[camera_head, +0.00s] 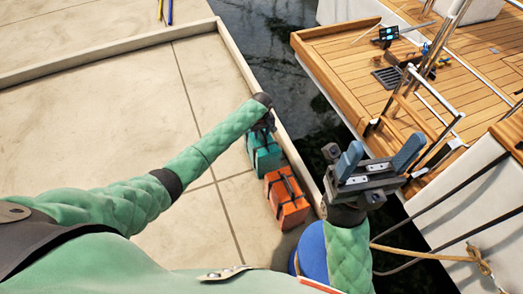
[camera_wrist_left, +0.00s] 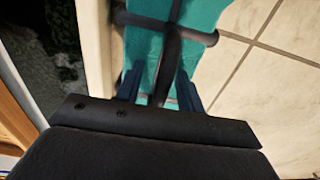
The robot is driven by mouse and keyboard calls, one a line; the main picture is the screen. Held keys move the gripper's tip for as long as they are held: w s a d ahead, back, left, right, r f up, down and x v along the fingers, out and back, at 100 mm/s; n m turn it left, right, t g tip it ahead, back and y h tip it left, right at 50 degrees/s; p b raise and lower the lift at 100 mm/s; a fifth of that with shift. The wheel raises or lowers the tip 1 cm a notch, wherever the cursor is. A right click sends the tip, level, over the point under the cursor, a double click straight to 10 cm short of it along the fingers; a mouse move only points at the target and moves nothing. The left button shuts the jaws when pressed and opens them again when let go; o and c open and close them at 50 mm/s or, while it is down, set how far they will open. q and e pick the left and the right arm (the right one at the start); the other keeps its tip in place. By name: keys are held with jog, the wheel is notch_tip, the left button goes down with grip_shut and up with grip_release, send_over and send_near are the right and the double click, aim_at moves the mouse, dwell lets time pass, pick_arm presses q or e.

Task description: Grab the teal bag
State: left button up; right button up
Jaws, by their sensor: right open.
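The teal bag (camera_head: 264,155) stands on the pale dock beside its raised edge. It has dark straps and a dark handle. In the left wrist view the teal bag (camera_wrist_left: 200,18) fills the top middle, with its dark handle (camera_wrist_left: 168,60) running toward me. My left gripper (camera_head: 266,124) is right over the bag. In the left wrist view its two fingers (camera_wrist_left: 158,88) stand apart, one on each side of the handle, with gaps showing. My right gripper (camera_head: 379,158) is open and empty, over the water side of the dock edge.
An orange bag (camera_head: 287,198) with dark straps stands close beside the teal bag. A raised edge (camera_head: 262,82) borders the dock, with dark water (camera_head: 290,60) beyond. A boat with a wooden deck (camera_head: 370,60) and rails lies at right.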

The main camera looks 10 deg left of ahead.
pick_arm(q)
grip_shut()
jog(key=shift+w+r, duration=0.1)
dwell(1.3)
